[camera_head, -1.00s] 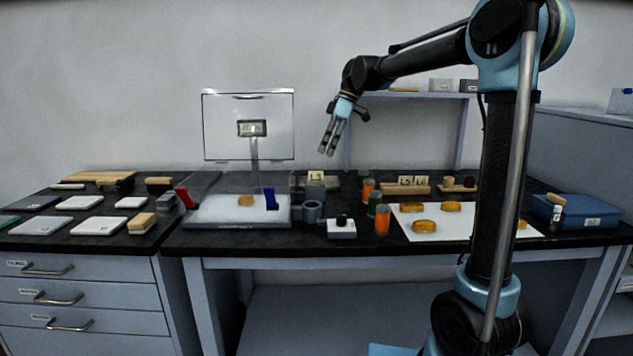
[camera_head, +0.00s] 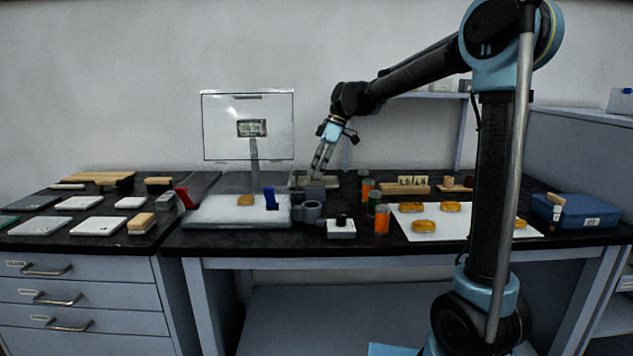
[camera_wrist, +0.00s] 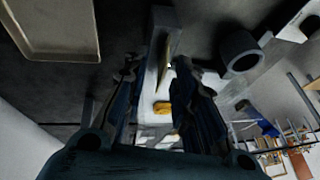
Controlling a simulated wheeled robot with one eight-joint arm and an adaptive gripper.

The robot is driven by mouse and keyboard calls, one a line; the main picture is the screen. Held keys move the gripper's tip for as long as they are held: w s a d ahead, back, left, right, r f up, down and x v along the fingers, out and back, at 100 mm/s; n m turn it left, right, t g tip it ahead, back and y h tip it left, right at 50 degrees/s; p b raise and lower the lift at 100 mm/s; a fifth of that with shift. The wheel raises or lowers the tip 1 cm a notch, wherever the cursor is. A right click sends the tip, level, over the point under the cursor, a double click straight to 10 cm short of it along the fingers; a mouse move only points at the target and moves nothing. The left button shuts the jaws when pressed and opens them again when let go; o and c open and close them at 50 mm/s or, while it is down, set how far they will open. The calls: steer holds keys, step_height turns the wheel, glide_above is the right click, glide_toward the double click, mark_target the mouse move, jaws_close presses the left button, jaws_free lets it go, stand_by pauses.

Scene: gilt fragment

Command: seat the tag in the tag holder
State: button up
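My gripper (camera_head: 318,172) is low over a small grey block (camera_head: 315,191) near the middle of the bench. In the wrist view my gripper (camera_wrist: 158,75) has its two dark fingers apart. In the head view the fingers hide this tag. A wooden rack (camera_head: 405,189) to the right carries cream numbered tags (camera_head: 412,180). I cannot tell for sure which piece is the tag holder.
A balance with a raised clear cover (camera_head: 222,135) and a blue upright piece (camera_head: 270,198) stand to the left. A grey ring (camera_head: 312,211), a black-knobbed white box (camera_head: 341,229) and orange jars (camera_head: 382,220) stand close in front and to the right. A shallow tray (camera_wrist: 60,50) lies beside the gripper.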

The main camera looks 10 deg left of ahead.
jaws_close()
steer(key=shift+r, duration=0.1)
step_height(320, 180, up, 9)
steer(key=shift+s+f+t+y, duration=0.2)
steer(key=shift+f+t, duration=0.3)
steer(key=shift+f, duration=1)
steer(key=shift+s+f+t+y, duration=0.1)
steer(key=shift+s+f+t, duration=0.3)
steer(key=shift+f, duration=1.1)
